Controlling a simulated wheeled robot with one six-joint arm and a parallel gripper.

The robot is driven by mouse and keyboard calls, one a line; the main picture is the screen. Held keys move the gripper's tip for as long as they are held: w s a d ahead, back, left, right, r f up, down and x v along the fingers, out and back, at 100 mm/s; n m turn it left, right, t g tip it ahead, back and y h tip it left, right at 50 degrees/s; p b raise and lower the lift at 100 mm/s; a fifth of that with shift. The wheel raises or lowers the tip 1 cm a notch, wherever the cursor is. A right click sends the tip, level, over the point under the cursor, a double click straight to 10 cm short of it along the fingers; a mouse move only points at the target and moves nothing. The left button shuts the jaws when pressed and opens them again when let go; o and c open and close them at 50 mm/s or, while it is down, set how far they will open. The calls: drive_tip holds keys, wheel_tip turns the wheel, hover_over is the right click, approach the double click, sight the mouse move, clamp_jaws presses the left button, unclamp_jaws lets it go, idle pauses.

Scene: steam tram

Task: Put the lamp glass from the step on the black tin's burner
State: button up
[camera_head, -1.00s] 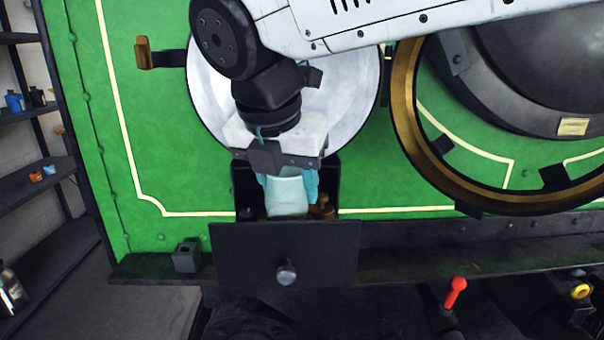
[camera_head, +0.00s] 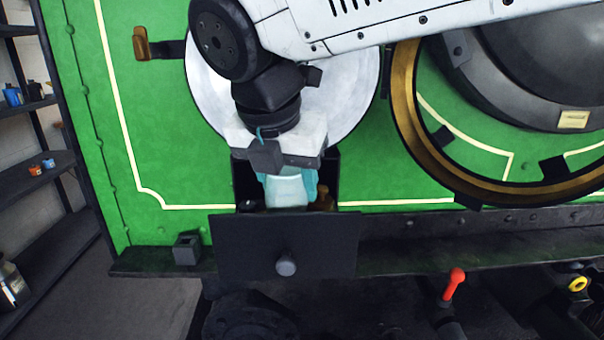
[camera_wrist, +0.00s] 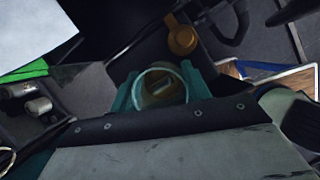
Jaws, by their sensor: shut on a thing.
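My gripper (camera_head: 287,188) is shut on the pale, clear lamp glass (camera_head: 287,192), its teal fingers on either side of it. The glass is upright, in the open top of the black tin (camera_head: 240,250), behind its front plate with a round knob. Its lower end is hidden by that plate. In the wrist view, the round rim of the glass (camera_wrist: 160,88) lies between the fingers, with a brownish, brassy shape seen through it. I cannot tell whether the glass touches the burner.
The tin stands against the green tram side, above a dark ledge (camera_head: 400,250). A small dark bracket (camera_head: 187,249) is left of it. A large brass-rimmed ring (camera_head: 405,110) is at right, with a red-handled lever (camera_head: 454,283) below. Shelves (camera_head: 35,180) stand at far left.

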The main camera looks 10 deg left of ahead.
drive_tip(key=o, duration=1.1)
drive_tip(key=shift+r, duration=0.1)
drive_tip(key=v, duration=0.7)
drive_tip(key=shift+s+r, duration=0.15)
drive_tip(key=shift+r, duration=0.15)
